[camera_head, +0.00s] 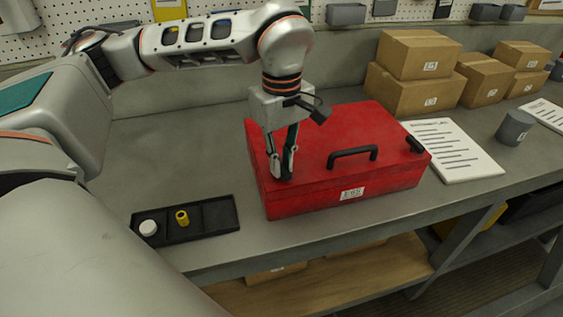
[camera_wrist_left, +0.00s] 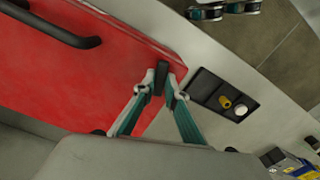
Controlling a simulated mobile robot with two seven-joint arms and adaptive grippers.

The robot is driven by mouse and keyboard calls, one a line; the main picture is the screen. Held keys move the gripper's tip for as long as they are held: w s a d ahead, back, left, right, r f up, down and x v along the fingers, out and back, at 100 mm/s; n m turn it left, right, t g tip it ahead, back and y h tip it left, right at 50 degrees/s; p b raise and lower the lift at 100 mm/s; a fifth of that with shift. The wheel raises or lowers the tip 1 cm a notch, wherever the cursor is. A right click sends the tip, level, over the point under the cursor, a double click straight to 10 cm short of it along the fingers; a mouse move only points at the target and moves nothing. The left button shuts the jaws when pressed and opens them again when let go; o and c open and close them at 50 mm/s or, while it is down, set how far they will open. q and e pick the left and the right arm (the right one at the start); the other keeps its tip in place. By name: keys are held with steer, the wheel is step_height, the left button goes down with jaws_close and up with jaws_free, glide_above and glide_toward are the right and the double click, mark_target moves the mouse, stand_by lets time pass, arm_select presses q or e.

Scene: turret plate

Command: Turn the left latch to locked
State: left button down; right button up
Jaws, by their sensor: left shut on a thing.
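A red case (camera_head: 310,199) lies closed on the grey bench, with a black carry handle (camera_head: 352,155) on its lid. My left gripper (camera_head: 281,174) points down at the lid's left end, its fingers closed around the small black left latch. In the left wrist view, the latch (camera_wrist_left: 160,80) shows between the fingertips near the case's edge. In the head view the fingers mostly cover it, and its exact angle is hard to tell. A second black latch (camera_head: 414,144) sits at the lid's right end. My right gripper is not in view.
A black tray (camera_head: 215,213) with a white round piece (camera_head: 148,227) and a yellow cylinder (camera_head: 182,217) lies left of the case. Printed sheets (camera_head: 455,150), a grey cup (camera_head: 514,127) and cardboard boxes (camera_head: 415,92) stand to the right. The bench behind the tray is clear.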

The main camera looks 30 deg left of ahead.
arm_select(q)
steer(key=n+b, duration=0.1)
steer(key=n, duration=0.2)
steer(key=shift+n, duration=0.4)
steer(key=n, duration=0.2)
steer(key=shift+w+n+b, duration=0.1)
steer(key=shift+n+b, duration=0.25)
steer(key=shift+n, duration=0.95)
steer(key=shift+n+b, duration=0.45)
steer(key=shift+n, duration=0.35)
steer(key=n, duration=0.3)
steer(key=shift+r+n+b, duration=0.1)
steer(key=shift+n+b, duration=0.3)
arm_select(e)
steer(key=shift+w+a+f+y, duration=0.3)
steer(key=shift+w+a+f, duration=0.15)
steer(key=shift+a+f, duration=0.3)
arm_select(q)
steer(key=shift+n, duration=0.4)
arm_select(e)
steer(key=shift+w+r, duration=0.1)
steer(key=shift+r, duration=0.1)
